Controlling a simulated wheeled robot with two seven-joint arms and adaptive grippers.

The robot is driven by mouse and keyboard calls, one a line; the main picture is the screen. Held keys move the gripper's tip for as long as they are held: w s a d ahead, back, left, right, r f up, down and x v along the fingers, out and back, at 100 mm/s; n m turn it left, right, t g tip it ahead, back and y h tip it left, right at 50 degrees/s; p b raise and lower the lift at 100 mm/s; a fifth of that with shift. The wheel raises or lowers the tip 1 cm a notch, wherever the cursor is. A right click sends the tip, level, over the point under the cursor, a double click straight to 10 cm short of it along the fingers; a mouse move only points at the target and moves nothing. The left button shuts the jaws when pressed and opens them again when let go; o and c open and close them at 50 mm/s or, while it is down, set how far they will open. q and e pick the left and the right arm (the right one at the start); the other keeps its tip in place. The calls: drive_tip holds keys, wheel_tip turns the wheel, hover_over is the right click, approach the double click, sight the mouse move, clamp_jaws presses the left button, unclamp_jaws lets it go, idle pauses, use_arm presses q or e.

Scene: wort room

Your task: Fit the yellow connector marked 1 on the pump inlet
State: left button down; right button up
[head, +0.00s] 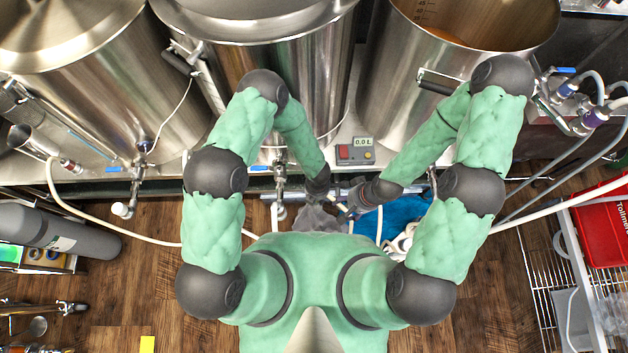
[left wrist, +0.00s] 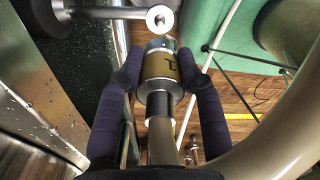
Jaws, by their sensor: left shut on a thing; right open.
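In the left wrist view, a metal connector with a yellow band (left wrist: 158,67) marked 1 sits between the purple fingers of my left gripper (left wrist: 163,80), which is shut on it. A thick beige hose (left wrist: 161,140) runs from its near end. Just beyond its far end, a metal pipe with a round open end (left wrist: 159,19) comes in from the upper left; I cannot tell for sure that this is the pump inlet. In the head view, my left gripper (head: 324,205) is low in the centre, its connector too small to make out. My right gripper (head: 357,198) is just right of it, open.
Steel kettles (head: 285,75) stand along the counter behind my arms. A control box reading 0.0 L (head: 355,151) sits at the counter edge. Hoses and a blue cloth-like thing (head: 400,215) lie below. A wire rack with a red bin (head: 600,225) stands right; a grey cylinder (head: 55,230) lies left.

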use_arm(q)
drive_tip(key=shift+f, duration=0.25)
wheel_tip(320, 180, down, 6)
drive_tip(key=b, duration=0.4)
drive_tip(key=shift+b, duration=0.4)
drive_tip(key=shift+f+b, duration=0.4)
drive_tip(key=shift+f, duration=0.05)
drive_tip(key=shift+f+b, duration=1.25)
idle(0.5)
drive_tip(key=c, duration=0.7)
unclamp_jaws()
drive_tip(key=shift+c, duration=0.2)
